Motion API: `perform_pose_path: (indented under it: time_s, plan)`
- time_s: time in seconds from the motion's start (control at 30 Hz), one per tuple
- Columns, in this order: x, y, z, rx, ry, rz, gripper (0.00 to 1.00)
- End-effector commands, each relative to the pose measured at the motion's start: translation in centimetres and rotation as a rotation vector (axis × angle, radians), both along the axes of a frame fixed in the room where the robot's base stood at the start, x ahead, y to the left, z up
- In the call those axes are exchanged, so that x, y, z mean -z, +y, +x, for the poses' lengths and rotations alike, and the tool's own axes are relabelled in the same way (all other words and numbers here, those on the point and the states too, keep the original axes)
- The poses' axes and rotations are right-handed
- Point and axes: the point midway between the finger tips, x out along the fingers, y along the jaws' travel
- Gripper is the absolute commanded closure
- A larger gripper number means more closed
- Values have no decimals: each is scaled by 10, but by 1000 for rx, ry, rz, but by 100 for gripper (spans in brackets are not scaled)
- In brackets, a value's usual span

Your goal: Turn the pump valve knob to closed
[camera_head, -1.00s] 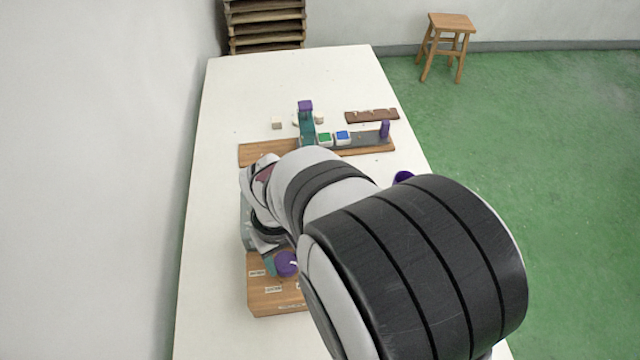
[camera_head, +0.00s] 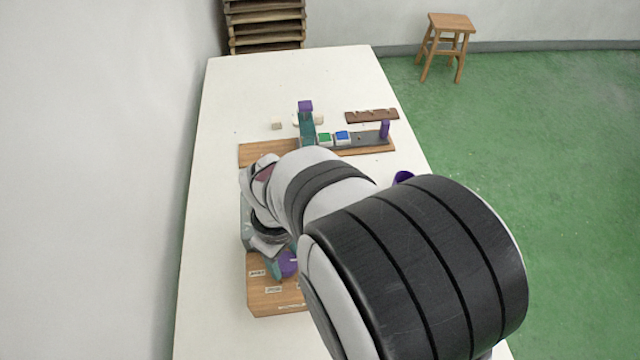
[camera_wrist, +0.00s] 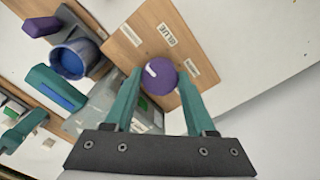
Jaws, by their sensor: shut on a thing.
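The purple round valve knob (camera_wrist: 162,82) has a white pointer mark and sits on a wooden base (camera_wrist: 185,50). In the wrist view the mark points to the upper left, roughly on the side of the leftmost label (camera_wrist: 131,35). In the head view the knob (camera_head: 289,264) shows partly at the end of my arm, over the wooden base (camera_head: 270,296); the arm hides the rest.
A wooden board (camera_head: 255,155) farther up the white table (camera_head: 250,90) carries a teal block, green and blue pads and a purple post. A brown rack (camera_head: 372,116) lies behind. A blue cup (camera_wrist: 72,60) stands left of the knob base. The table's far end is clear.

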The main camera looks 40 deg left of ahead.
Motion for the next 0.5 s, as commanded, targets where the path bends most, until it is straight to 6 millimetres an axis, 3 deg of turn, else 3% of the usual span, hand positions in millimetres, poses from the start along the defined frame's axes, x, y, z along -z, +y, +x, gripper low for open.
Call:
perform_pose_path:
  time_s: [0.23, 0.27, 0.4, 0.5]
  plan:
    - [-1, 0, 0, -1, -1, 1, 100]
    - [-1, 0, 0, -1, -1, 1, 39]
    - [0, 0, 0, -1, -1, 1, 15]
    - [0, 0, 0, -1, -1, 1, 15]
